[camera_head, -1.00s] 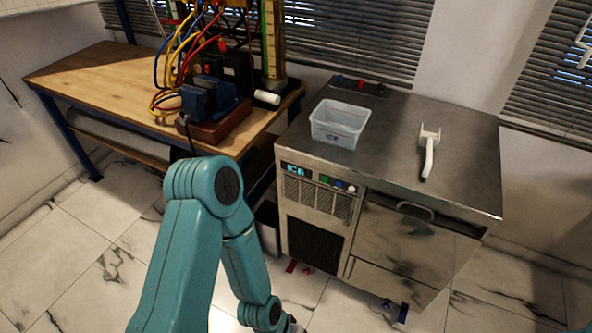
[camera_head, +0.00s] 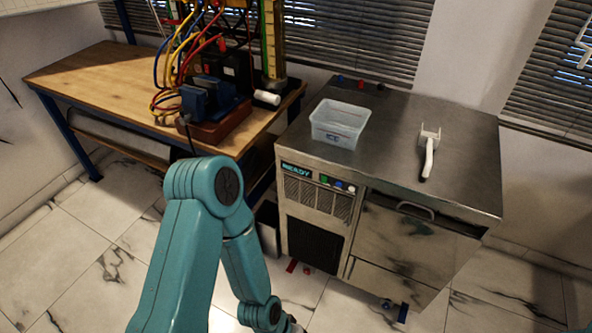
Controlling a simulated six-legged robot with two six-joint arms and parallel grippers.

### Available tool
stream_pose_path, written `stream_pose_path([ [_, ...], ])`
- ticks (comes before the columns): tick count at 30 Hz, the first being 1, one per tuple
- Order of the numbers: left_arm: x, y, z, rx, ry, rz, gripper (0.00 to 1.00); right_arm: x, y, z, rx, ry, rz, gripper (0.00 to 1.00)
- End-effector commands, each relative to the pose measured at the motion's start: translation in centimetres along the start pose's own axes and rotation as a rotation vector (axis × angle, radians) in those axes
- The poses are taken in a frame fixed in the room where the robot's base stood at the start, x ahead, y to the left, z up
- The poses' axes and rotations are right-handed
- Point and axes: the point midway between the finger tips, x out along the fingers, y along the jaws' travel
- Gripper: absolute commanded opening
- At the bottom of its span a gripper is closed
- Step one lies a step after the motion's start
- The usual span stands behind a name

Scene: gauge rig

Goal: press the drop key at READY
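The steel ice machine (camera_head: 400,237) stands right of the wooden bench. Its small display (camera_head: 296,170) at the upper left of the front reads READY in cyan. Beside it is a row of small keys: a green key (camera_head: 324,179), a blue key (camera_head: 338,185) and a white key (camera_head: 351,189). I cannot read which one is the drop key. My teal arm hangs in front at the lower left, with its far end at the bottom edge. Neither gripper shows, and nothing of mine touches the keys.
A clear plastic bin (camera_head: 339,124) and a white scoop (camera_head: 429,152) rest on the machine's top. The wooden bench (camera_head: 95,87) on the left carries a rig with coloured hoses (camera_head: 184,50) and a blue vise-like block (camera_head: 208,98). The marble floor before the machine looks mostly clear.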

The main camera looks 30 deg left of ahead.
Motion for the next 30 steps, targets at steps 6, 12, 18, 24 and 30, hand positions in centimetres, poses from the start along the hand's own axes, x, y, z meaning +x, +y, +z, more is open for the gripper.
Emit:
stream_pose_path([
  [6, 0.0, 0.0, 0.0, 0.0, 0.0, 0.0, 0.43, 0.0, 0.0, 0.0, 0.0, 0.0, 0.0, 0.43],
  [12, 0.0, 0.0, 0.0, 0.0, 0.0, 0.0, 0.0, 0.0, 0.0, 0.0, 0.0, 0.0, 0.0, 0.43],
  [18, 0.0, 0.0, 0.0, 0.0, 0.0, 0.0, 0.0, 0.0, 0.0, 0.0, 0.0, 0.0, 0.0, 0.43],
  [24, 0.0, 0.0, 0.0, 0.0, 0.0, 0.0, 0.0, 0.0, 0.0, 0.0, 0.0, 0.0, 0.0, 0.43],
  [30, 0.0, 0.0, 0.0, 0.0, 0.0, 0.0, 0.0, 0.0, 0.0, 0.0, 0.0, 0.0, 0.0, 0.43],
])
